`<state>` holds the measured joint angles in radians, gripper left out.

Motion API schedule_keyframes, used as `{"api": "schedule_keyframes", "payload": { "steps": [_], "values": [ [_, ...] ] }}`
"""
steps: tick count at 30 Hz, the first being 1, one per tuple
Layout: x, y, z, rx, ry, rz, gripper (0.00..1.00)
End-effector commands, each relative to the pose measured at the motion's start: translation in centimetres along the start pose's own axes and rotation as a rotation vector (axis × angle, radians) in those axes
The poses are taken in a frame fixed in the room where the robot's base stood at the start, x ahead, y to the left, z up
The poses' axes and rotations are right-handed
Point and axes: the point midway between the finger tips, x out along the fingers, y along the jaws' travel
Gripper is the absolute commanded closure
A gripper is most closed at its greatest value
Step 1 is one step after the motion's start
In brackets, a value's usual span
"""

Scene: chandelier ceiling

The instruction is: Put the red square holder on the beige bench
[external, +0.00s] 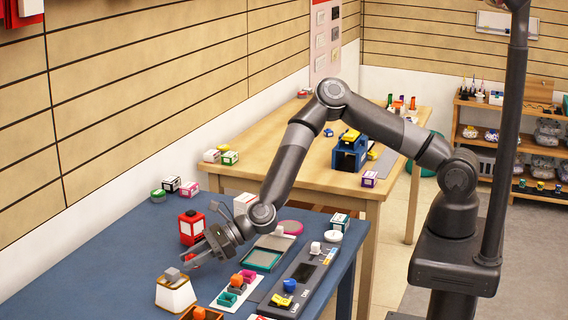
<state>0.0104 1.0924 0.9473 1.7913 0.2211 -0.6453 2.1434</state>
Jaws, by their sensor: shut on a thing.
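I cannot tell whether the holder still touches the table. The beige bench (322,178) is the wooden-topped table behind the blue one, with free wood at its front.
On the bench stand a blue holder (349,155) and small boxes (369,179). Near my gripper are a teal tray (262,259), a dark device (300,281), a beige stand (175,294) and small coloured pieces. A wooden shelf (510,140) stands at the back right.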

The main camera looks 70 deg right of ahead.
Motion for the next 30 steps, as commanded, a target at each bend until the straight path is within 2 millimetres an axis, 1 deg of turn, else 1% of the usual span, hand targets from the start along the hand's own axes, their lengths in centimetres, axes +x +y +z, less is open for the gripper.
{"api": "schedule_keyframes", "payload": {
  "steps": [6,7,19,20,27,30],
  "values": [
    [1.1,0.0,-2.9,0.001,0.003,0.0,0.95],
    [1.3,0.1,-3.2,0.0,0.002,0.001,0.95],
    [1.5,0.0,-3.8,0.001,0.001,0.0,0.95],
    [1.5,0.0,-3.7,0.001,0.001,0.0,0.68],
    [1.5,0.0,-3.7,0.0,0.001,0.0,0.48],
    [1.5,0.0,-3.7,0.0,0.001,0.0,0.48]
  ]
}}
